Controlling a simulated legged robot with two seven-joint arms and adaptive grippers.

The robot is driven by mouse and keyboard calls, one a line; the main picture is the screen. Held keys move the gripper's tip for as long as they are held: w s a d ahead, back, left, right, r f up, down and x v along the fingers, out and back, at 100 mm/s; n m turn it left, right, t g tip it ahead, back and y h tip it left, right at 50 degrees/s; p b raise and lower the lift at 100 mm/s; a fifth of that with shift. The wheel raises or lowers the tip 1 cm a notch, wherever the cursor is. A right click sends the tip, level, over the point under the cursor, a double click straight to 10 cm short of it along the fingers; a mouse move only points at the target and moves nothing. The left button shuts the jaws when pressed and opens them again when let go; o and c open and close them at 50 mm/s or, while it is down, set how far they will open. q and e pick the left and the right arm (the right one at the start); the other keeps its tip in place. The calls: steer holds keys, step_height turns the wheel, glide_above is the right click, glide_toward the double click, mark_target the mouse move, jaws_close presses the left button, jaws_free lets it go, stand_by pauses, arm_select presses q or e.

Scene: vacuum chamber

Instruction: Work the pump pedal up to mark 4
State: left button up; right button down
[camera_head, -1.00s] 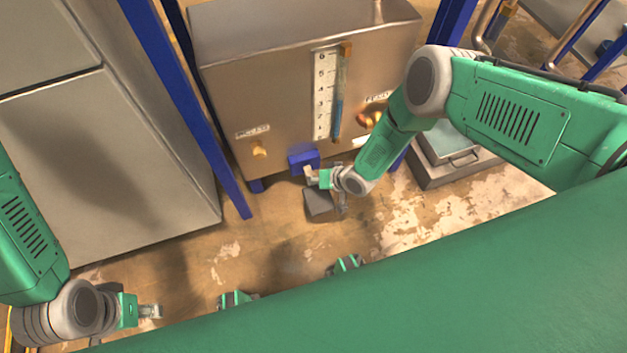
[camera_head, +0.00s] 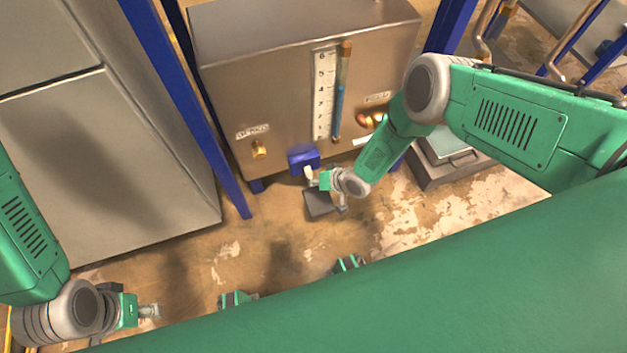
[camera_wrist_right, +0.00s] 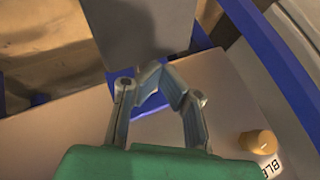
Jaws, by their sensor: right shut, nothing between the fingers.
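The dark grey pump pedal (camera_head: 319,204) sits low in front of the steel cabinet, below a blue block (camera_head: 302,159). It appears as a grey plate (camera_wrist_right: 150,28) in the right wrist view. My right gripper (camera_head: 310,176) is shut and empty, at the pedal between plate and block; contact cannot be told. Its fingertips (camera_wrist_right: 160,74) show against the plate in the right wrist view. The numbered scale (camera_head: 323,95) stands beside a gauge tube (camera_head: 339,95) with blue liquid, its level roughly around mark 4 to 5, hard to read. My left gripper (camera_head: 150,311) is far left, away from the pedal; its jaws are unclear.
A grey cabinet (camera_head: 110,160) fills the left. Open floor (camera_head: 270,235) lies in front.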

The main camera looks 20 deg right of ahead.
mark_target(314, 187)
steer(key=shift+s, duration=0.35)
steer(key=shift+r+p, duration=0.95)
steer(key=shift+r, duration=0.25)
steer(key=shift+w+r+p, duration=0.3)
steer(key=shift+r, duration=0.35)
steer(key=shift+w+r, duration=0.1)
steer(key=r+p, duration=0.2)
steer(key=r, duration=0.1)
steer(key=r+p, duration=0.1)
steer(key=r, duration=0.1)
steer(key=shift+w, duration=0.3)
